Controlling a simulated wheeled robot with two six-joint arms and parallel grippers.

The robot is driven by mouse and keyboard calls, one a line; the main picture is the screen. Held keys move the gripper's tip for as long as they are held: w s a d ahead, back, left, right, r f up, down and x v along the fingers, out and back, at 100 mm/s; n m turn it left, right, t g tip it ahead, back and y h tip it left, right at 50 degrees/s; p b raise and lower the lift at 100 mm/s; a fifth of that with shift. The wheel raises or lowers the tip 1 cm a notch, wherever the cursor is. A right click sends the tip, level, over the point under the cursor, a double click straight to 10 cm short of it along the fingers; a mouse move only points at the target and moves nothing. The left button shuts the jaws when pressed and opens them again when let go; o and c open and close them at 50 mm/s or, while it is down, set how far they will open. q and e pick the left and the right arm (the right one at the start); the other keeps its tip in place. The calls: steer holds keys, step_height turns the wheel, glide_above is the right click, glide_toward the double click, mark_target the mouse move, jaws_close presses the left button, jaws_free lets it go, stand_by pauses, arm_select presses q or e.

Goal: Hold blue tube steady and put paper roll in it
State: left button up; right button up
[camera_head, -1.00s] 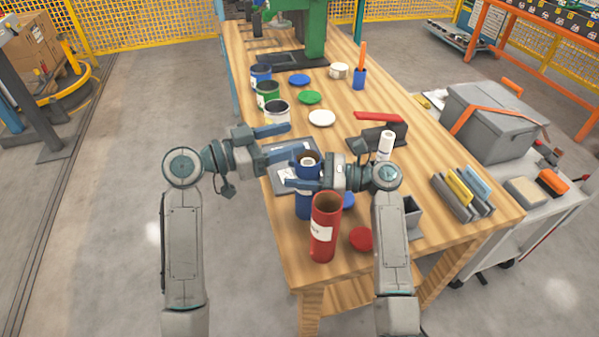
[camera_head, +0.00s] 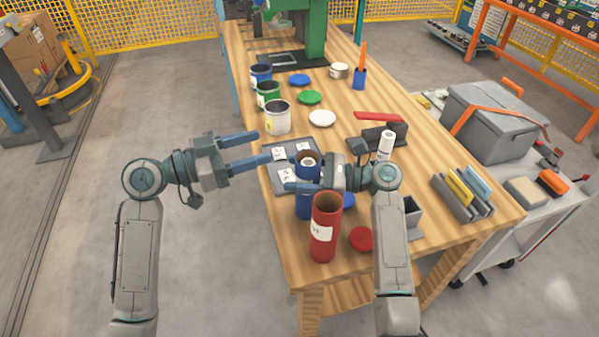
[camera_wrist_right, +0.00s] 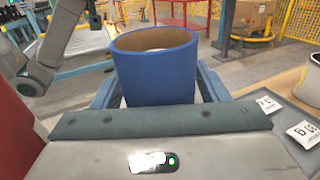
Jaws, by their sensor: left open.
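The blue tube (camera_head: 303,207) stands upright on the wooden table, behind the red tube. A white paper roll end (camera_head: 308,161) shows inside its open mouth; a pale shape shows inside the tube (camera_wrist_right: 155,80) in the right wrist view too. My right gripper (camera_head: 293,184) has its fingers on both sides of the blue tube and is shut on it. My left gripper (camera_head: 262,149) is open and empty, to the left of the tube over the table's left edge.
The red tube (camera_head: 322,230) stands in front, beside a red lid (camera_head: 361,239). A grey tray with labels (camera_head: 279,178) lies behind the blue tube. Blue, green and white (camera_head: 277,117) cans stand farther back. A white roll (camera_head: 386,146) stands at right.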

steer(key=shift+o, duration=0.2)
steer(key=shift+d, duration=0.1)
steer(key=d, duration=1.1)
steer(key=shift+s+d, duration=0.4)
steer(key=shift+s, duration=0.05)
